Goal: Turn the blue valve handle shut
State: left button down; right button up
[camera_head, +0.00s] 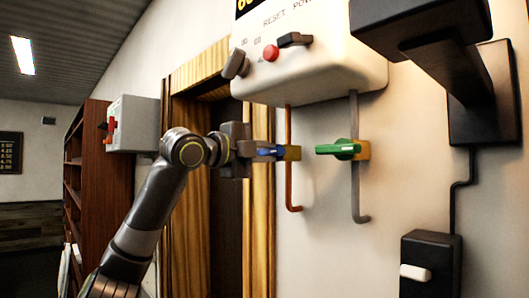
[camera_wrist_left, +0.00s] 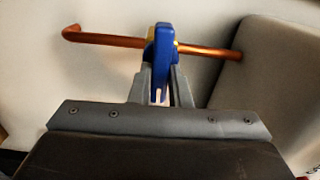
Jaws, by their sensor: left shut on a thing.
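The blue valve handle (camera_head: 266,152) sits on a brass valve body (camera_head: 291,153) on the copper pipe (camera_head: 289,185) below the white brewer (camera_head: 310,65). In the head view the handle points left, crosswise to the upright pipe. In the left wrist view the blue handle (camera_wrist_left: 163,55) stands between my left gripper's fingers, with the copper pipe (camera_wrist_left: 108,39) running behind it. My left gripper (camera_head: 250,152) is shut on the blue handle; it also shows in the wrist view (camera_wrist_left: 161,88). My right gripper is not in view.
A green valve handle (camera_head: 338,149) sits on a grey pipe (camera_head: 354,190) to the right. A black wall bracket (camera_head: 485,100) and a black box with a white lever (camera_head: 431,265) are farther right. A grey box with a red switch (camera_head: 133,124) is at left.

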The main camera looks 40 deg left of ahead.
pick_arm(q)
jog(key=shift+m, duration=0.3)
jog(key=c, duration=1.4)
grip_release()
jog(key=shift+o, duration=0.2)
jog(key=shift+s+f+b, duration=0.1)
jog(key=shift+s+b, duration=0.35)
jog(key=shift+s, duration=0.05)
jog(key=s+a+b, duration=0.1)
jog(key=s+b, duration=0.5)
jog(key=s, duration=1)
jog(key=shift+s+a+b, duration=0.15)
jog(key=shift+a+b, duration=0.05)
jog(key=shift+b, duration=0.2)
